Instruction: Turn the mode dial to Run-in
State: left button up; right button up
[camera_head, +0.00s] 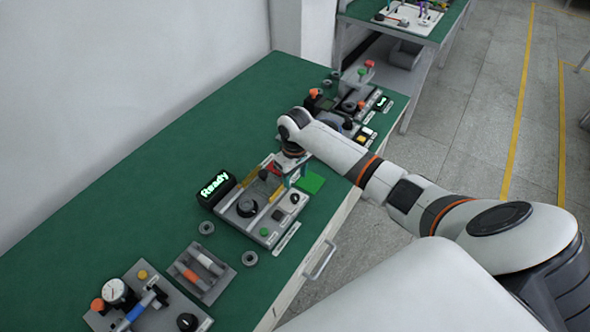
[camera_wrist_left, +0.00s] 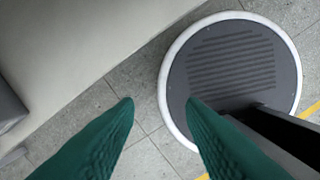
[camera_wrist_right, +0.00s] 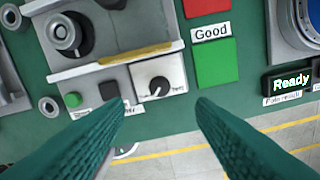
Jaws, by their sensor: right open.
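The mode dial (camera_wrist_right: 158,86) is a small black knob on a white plate in the right wrist view. Its white pointer is angled, and the small labels around it are too blurred to read. In the head view the dial (camera_head: 295,198) sits at the right corner of the grey station (camera_head: 235,222). My right gripper (camera_wrist_right: 162,104) is open and empty, its teal fingers apart with the dial between and beyond their tips. In the head view my right gripper (camera_head: 291,174) hangs over the station's far end. My left gripper (camera_wrist_left: 161,102) is open and empty above the floor, outside the head view.
A green button (camera_wrist_right: 73,99) and a black switch (camera_wrist_right: 109,90) are beside the dial. Red and green pads (camera_wrist_right: 216,64) lie nearby, with a "Good" label. Another station (camera_head: 350,110) is farther along the green bench.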

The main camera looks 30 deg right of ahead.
jog(key=shift+r, duration=1.6)
jog(key=shift+f, duration=0.1)
